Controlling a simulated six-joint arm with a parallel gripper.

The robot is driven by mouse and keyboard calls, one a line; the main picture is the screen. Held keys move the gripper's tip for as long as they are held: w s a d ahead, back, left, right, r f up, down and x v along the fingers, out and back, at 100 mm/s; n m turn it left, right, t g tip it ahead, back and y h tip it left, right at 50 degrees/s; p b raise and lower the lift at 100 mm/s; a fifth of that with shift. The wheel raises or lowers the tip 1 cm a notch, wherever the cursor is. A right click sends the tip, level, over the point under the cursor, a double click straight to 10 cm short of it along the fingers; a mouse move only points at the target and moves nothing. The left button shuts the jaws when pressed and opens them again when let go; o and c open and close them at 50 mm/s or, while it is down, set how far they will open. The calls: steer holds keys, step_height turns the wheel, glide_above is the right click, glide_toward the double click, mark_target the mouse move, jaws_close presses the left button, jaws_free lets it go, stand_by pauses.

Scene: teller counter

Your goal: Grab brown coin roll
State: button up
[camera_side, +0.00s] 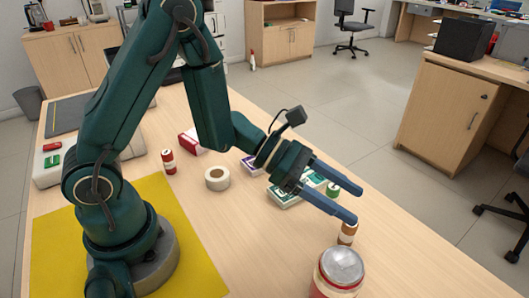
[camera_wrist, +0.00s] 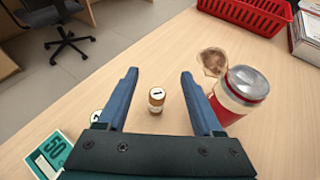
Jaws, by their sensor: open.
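The brown coin roll (camera_side: 348,233) stands upright on the counter, brown with a pale band, just below and beyond the tips of my gripper (camera_side: 353,205) in the side view. In the wrist view the brown coin roll (camera_wrist: 156,101) shows between the two blue fingers of my gripper (camera_wrist: 159,75), with bare counter on both sides of it. My gripper is open and empty. The fingers appear to be above the roll, not touching it.
A lidded jar (camera_side: 341,267) stands close to the roll; the wrist view shows it by the right finger. A green roll (camera_side: 333,188) and green-white pack (camera_side: 285,197) lie on the other side. A tape roll (camera_side: 217,179), red roll (camera_side: 169,162) and red basket (camera_wrist: 250,14) are farther off.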

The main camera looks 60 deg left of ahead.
mark_target(358, 247)
step_height(358, 247, down, 5)
steer(key=shift+f, duration=0.2)
steer(key=shift+x, duration=2.6)
jaws_close()
